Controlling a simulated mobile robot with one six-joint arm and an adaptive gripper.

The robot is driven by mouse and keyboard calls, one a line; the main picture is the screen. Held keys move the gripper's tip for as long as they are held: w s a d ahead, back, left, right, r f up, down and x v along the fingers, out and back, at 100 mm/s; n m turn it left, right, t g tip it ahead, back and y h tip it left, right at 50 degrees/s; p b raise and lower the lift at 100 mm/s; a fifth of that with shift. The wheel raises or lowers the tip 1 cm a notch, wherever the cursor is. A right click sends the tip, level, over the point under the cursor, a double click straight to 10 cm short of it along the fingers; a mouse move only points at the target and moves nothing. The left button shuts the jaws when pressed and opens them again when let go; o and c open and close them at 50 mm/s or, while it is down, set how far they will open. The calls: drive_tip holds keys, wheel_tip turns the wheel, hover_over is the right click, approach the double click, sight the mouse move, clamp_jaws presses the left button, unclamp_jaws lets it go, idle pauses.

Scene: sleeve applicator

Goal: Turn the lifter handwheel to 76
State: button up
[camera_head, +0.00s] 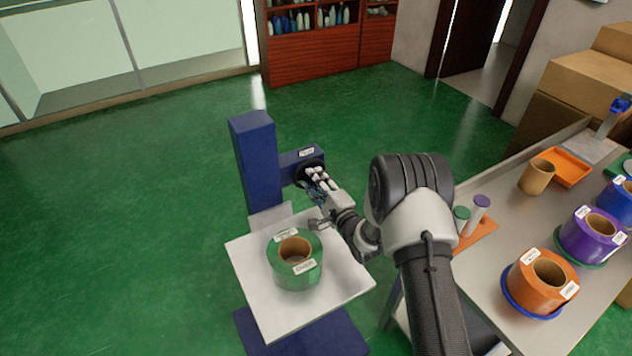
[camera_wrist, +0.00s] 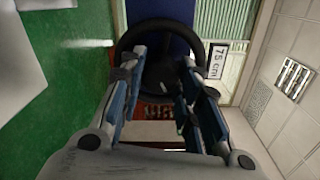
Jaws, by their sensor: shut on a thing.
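The black lifter handwheel (camera_head: 309,163) is on the blue arm of the lifter column (camera_head: 256,160). In the wrist view the wheel (camera_wrist: 159,25) faces me, its rim curving behind my fingers. A white label (camera_wrist: 218,62) reading "75 cm" is beside it. My gripper (camera_head: 316,176) is at the wheel; in the wrist view its fingers (camera_wrist: 158,78) lie on either side of the wheel's middle, shut on the handwheel. The exact contact is partly hidden by the fingers. The lifter's white platform (camera_head: 257,300) bears a green roll (camera_head: 293,275) with labels.
A grey table (camera_head: 505,260) on the right holds orange (camera_head: 540,283) and purple (camera_head: 592,236) rolls, a cardboard core (camera_head: 536,176) and an orange tray (camera_head: 563,167). Cardboard boxes (camera_head: 575,85) stand behind it. The green floor left of the lifter is clear.

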drive_tip(key=m, duration=0.4)
drive_tip(key=shift+m, duration=0.4)
idle(0.4)
drive_tip(key=o, duration=1.1)
drive_tip(key=shift+c, duration=0.2)
drive_tip(key=v, duration=1.2)
